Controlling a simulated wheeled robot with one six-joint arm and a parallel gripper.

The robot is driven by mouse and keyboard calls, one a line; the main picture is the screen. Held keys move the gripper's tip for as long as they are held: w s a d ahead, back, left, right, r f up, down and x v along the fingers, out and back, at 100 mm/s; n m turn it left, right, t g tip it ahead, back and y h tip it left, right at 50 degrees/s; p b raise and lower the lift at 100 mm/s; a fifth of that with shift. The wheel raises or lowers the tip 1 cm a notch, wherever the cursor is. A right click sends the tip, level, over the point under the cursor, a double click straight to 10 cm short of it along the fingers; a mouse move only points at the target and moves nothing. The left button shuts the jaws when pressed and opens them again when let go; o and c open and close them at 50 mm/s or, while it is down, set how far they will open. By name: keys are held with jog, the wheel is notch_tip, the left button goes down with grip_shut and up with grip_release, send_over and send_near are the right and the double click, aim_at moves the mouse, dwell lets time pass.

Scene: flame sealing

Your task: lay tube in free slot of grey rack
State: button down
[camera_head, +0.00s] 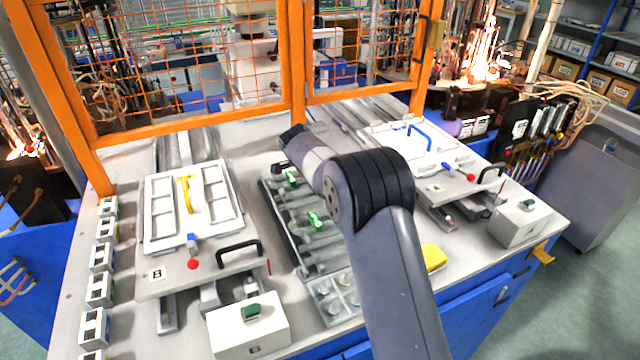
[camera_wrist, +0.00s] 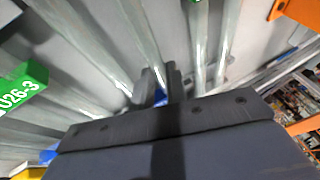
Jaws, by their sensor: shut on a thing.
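The grey rack (camera_head: 277,222) lies in the middle of the bench, with clear tubes and green tags (camera_head: 316,220) on it; my arm covers its right part. A small blue spot shows between the fingers. Whether the held tube touches the rack cannot be told. The head view hides the fingers.
White trays in fixtures stand left (camera_head: 150,225) and right of the rack. White boxes with green buttons (camera_head: 250,325) stand at the front. An orange mesh frame (camera_head: 200,125) closes off the back. A clear tray (camera_head: 333,300) and yellow block (camera_head: 433,257) lie near the front edge.

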dwell(0.4)
jog(key=c, duration=1.3)
grip_release()
jog(key=shift+f, duration=0.1)
jog(key=b+v, duration=0.2)
jog(key=v, duration=0.9)
jog(key=shift+w+d, duration=0.1)
jog(key=p+x, duration=0.2)
jog(key=x, duration=0.9)
